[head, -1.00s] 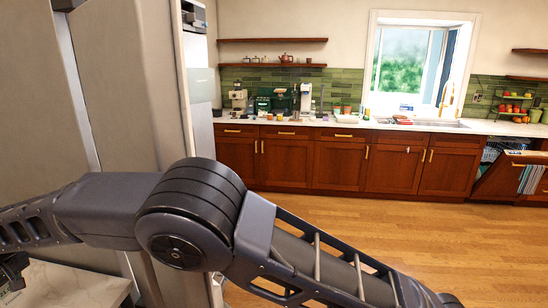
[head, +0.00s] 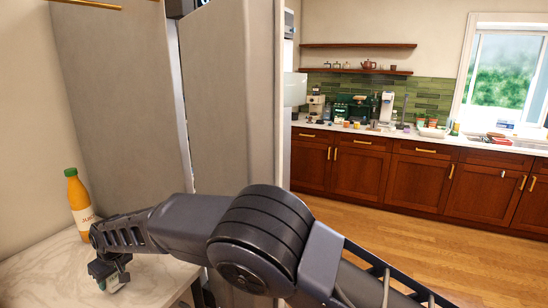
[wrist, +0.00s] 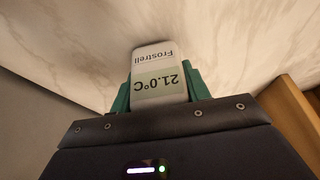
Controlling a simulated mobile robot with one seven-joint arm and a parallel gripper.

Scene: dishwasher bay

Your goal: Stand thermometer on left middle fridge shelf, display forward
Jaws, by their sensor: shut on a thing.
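The thermometer (wrist: 155,75) is a small white block with a pale display reading 21.0°C and the name Frostrell, upside down in the wrist view. My gripper (wrist: 158,90) is shut on it, with a green finger at each side. In the head view my gripper (head: 114,283) is low at the left, over or in front of the marble counter; the thermometer is too small to make out clearly there. No fridge shelf is in view.
An orange juice bottle (head: 78,205) stands on the marble counter (head: 40,270), behind my gripper. Tall beige panels (head: 120,100) rise beside the counter. Farther off are wooden cabinets (head: 365,175) and open wood floor (head: 400,230).

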